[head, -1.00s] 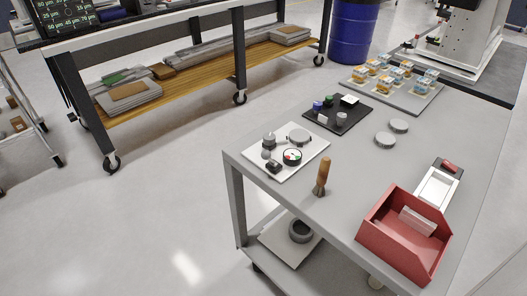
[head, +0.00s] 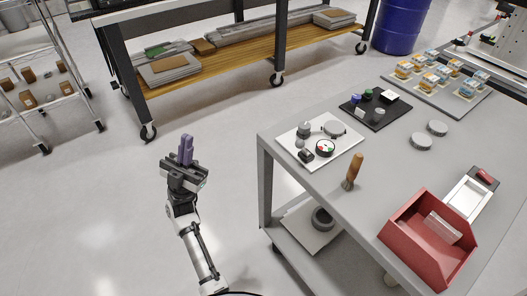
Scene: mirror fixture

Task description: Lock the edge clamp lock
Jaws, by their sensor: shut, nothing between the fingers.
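My gripper (head: 186,150) is in the head view at left, raised over bare floor, with its purple fingers together and empty. It is well to the left of the grey table (head: 400,165) and touches nothing. A white plate (head: 322,158) at the table's left corner carries small fittings: grey knobs, a round disc (head: 334,128), a black-rimmed dial (head: 325,148) with red and green marks, and a small black block (head: 307,155). I cannot tell which fitting, if any, is the edge clamp lock; they are too small.
A brush with a wooden handle (head: 355,168) stands near the table's front edge. A red bin (head: 415,235) is at the right. A black tray (head: 377,110) with small parts and two grey discs lie behind. A wire cart (head: 40,95) and a workbench are at the back left.

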